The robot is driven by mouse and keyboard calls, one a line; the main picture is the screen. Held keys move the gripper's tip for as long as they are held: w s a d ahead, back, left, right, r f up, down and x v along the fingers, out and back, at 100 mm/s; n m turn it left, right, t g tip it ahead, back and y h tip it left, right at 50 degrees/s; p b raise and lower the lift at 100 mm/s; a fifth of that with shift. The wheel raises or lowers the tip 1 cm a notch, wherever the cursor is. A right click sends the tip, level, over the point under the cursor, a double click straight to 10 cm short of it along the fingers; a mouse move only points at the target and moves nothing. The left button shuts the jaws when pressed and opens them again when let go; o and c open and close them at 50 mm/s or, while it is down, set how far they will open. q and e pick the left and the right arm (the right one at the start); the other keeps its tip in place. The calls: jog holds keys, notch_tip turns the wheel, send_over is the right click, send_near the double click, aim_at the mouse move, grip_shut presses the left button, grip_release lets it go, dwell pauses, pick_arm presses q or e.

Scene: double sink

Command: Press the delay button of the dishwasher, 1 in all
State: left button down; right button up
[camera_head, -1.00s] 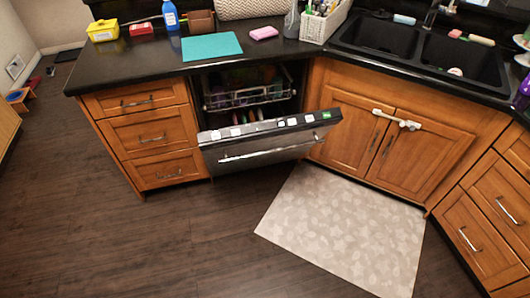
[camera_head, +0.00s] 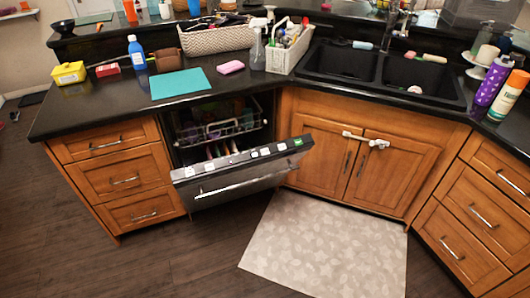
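The dishwasher (camera_head: 240,185) is built in under the counter, left of the sink cabinet. Its door is partly open and tilted forward, with a long bar handle on its front. A row of several white buttons and one green one (camera_head: 297,142) runs along the door's top edge. The labels are too small to read, so I cannot tell which is the delay button. A wire rack (camera_head: 222,130) with dishes shows inside. Neither of my grippers is in view.
A double black sink (camera_head: 380,72) is set in the dark counter. A white lock (camera_head: 366,140) joins the cabinet doors below it. A patterned mat (camera_head: 325,250) lies on the floor. The wood floor before the dishwasher is clear. A teal board (camera_head: 180,83) lies on the counter.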

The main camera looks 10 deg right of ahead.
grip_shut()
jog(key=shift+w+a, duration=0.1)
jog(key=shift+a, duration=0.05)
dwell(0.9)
